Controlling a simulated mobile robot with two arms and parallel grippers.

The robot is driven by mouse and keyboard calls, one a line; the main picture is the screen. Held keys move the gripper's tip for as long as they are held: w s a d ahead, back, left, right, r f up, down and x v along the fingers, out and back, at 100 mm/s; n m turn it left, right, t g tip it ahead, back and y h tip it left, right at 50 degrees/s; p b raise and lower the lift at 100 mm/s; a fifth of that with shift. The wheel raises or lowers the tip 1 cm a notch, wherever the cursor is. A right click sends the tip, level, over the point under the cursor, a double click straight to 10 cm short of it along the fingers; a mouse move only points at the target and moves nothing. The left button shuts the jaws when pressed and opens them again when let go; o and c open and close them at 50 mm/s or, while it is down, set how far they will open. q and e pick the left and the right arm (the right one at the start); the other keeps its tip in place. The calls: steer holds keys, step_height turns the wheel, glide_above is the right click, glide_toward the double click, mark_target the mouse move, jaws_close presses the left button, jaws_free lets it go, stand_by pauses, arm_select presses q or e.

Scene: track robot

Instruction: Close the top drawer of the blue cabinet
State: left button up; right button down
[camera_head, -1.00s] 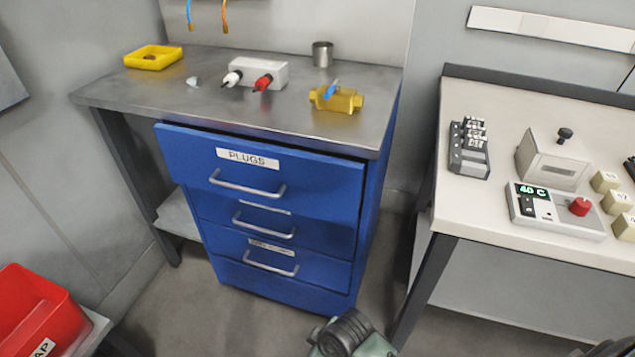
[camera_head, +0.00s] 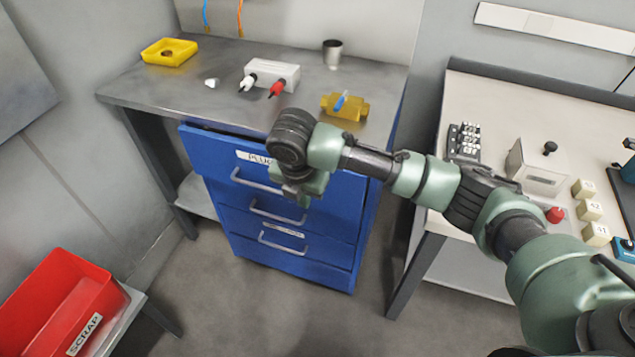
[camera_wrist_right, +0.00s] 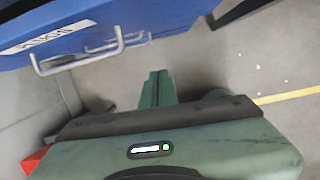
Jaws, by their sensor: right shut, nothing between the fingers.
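The blue cabinet (camera_head: 372,200) stands under the metal worktop. Its top drawer (camera_head: 212,150), labelled PLUGS, sticks out a little, with a dark gap along its upper edge. The drawer's silver bar handle (camera_head: 250,182) is partly covered by my arm; it also shows in the right wrist view (camera_wrist_right: 82,60). My right gripper (camera_head: 303,197) is in front of the drawer, right of the handle. In the right wrist view its green fingers (camera_wrist_right: 157,86) are together and empty, apart from the drawer front. Whether it touches the drawer in the head view I cannot tell. My left gripper is out of view.
The worktop (camera_head: 150,100) holds a yellow tray (camera_head: 168,52), a white block with plugs (camera_head: 272,75), a metal cup (camera_head: 332,54) and a yellow part (camera_head: 345,107). A light bench (camera_head: 490,95) with devices stands right. A red scrap bin (camera_head: 100,300) is lower left.

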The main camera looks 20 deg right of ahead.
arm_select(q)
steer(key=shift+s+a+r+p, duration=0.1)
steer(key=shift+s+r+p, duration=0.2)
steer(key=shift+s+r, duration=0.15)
arm_select(e)
steer(key=w+d+f, duration=0.5)
steer(key=f, duration=0.2)
steer(key=shift+w+f+n, duration=0.35)
steer(key=shift+w+n, duration=0.05)
